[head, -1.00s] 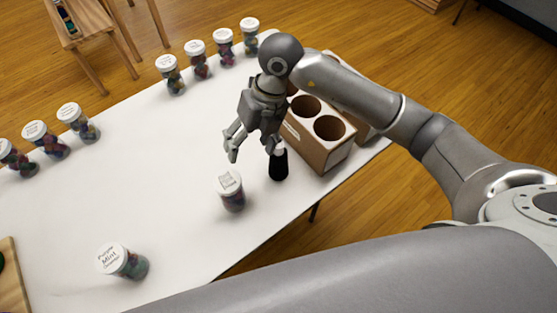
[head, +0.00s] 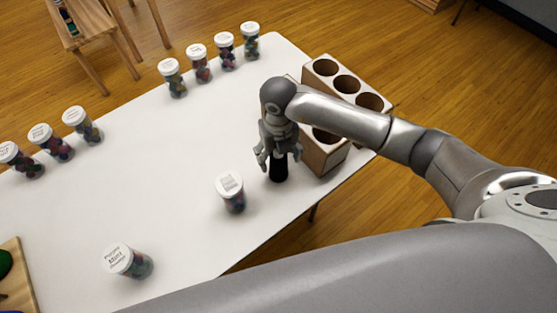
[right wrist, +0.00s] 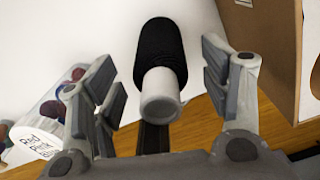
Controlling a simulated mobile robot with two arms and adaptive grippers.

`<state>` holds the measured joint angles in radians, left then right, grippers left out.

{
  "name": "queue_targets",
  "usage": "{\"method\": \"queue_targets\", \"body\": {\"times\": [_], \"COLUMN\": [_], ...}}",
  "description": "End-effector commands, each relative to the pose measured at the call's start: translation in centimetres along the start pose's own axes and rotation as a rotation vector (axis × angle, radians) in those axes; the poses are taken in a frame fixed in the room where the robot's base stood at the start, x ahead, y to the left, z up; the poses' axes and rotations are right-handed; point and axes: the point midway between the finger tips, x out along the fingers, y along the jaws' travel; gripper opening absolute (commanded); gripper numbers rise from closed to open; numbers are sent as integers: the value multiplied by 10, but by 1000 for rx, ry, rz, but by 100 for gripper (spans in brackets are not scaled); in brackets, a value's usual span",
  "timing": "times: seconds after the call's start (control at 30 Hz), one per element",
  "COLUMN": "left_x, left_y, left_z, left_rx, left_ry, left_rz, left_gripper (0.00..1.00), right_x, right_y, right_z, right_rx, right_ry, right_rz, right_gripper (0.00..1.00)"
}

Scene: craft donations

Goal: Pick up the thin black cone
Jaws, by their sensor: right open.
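The thin black cone (head: 278,170) stands on the white table near its front right edge, beside the holed wooden box. In the right wrist view the black cone (right wrist: 159,52) has a pale tip toward the camera and lies between the two fingers. My right gripper (head: 277,160) is open, pointing down over the cone, with a finger on either side. In the right wrist view, gaps show between the cone and the open right gripper's (right wrist: 165,90) fingers. In the head view the hand hides the cone's top. My left gripper is not in view.
A white-lidded jar (head: 231,193) stands just left of the cone, and another jar (head: 128,261) is nearer the front. The wooden box (head: 322,160) is close on the right. Several jars line the far side. The table's middle (head: 170,150) is clear.

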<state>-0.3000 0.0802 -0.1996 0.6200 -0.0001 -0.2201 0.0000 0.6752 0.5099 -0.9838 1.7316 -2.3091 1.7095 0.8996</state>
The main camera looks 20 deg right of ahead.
Motion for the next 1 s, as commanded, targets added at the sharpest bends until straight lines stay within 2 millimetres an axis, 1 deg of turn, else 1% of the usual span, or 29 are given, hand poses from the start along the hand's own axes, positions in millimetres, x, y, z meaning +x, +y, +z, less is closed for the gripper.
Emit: {"method": "queue_targets", "body": {"times": [0.03, 0.13, 0.37, 0.77, 1.0], "left_x": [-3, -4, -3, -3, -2], "left_y": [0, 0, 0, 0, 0], "left_z": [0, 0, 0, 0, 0], "left_rx": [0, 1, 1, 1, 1], "left_ry": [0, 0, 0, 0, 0], "left_rz": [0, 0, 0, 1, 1], "left_gripper": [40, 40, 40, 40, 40], "right_x": [6, 14, 16, 15, 14], "right_y": [-1, -1, -1, -1, -1], "right_z": [0, 0, 1, 1, 1], "right_rx": [3, 2, 1, 1, 1], "right_ry": [2, 0, -2, -2, -3], "right_rz": [-2, -2, -1, -1, -1], "right_gripper": [70, 70, 70, 20, 19]}}
